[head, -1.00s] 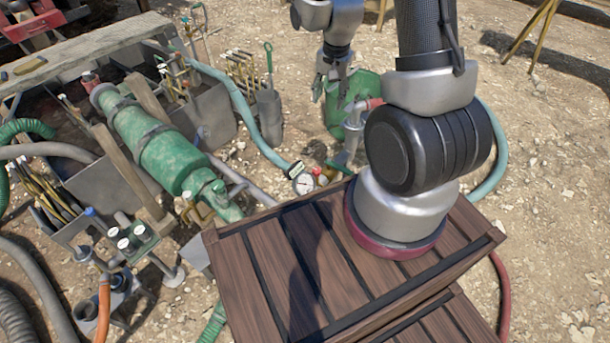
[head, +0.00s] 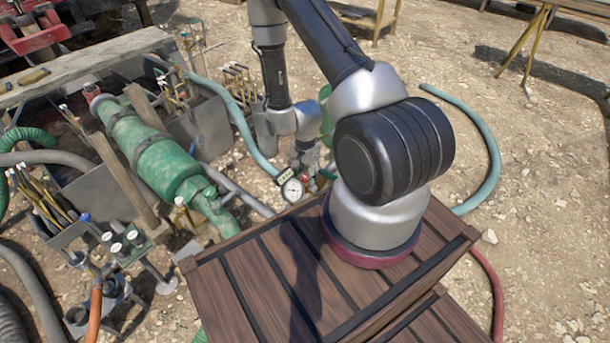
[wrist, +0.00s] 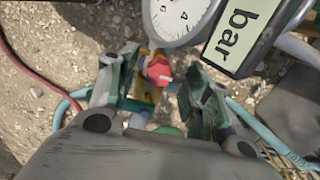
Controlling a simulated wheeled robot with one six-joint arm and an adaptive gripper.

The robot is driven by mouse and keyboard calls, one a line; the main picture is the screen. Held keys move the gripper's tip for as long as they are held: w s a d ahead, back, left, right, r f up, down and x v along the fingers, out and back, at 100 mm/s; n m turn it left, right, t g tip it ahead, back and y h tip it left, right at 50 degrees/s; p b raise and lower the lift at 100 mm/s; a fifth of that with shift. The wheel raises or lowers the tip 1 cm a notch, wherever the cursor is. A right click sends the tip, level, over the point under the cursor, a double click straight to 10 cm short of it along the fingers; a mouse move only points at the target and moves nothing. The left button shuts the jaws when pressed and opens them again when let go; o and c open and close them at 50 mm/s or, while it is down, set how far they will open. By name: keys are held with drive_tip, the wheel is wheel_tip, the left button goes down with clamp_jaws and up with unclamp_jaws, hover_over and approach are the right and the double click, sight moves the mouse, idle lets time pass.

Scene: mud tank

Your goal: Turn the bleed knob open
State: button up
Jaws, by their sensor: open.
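The red bleed knob (wrist: 160,70) shows in the wrist view on a brass-coloured fitting, just below the pressure gauge (wrist: 180,14). My gripper (wrist: 162,88) is open, with one finger on each side of the knob and visible gaps between; whether either finger touches it I cannot tell. A pale line marks the knob's right side. In the head view my gripper (head: 303,158) is lowered beside the gauge (head: 292,190), and my wrist and fingers largely hide the fitting there.
A "bar" label plate (wrist: 238,32) stands close to the right finger. A teal hose (head: 235,115) runs up to the fittings. The green cylinder (head: 160,155) and the wooden crate (head: 260,275) flank the gauge. Open gravel lies to the right.

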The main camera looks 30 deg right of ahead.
drive_tip(key=shift+f, duration=0.35)
drive_tip(key=c, duration=1.1)
drive_tip(key=shift+o, duration=0.2)
drive_tip(key=shift+n, duration=1.5)
drive_tip(key=o, duration=1.1)
drive_tip(key=shift+c, duration=0.2)
drive_tip(key=shift+r, duration=0.15)
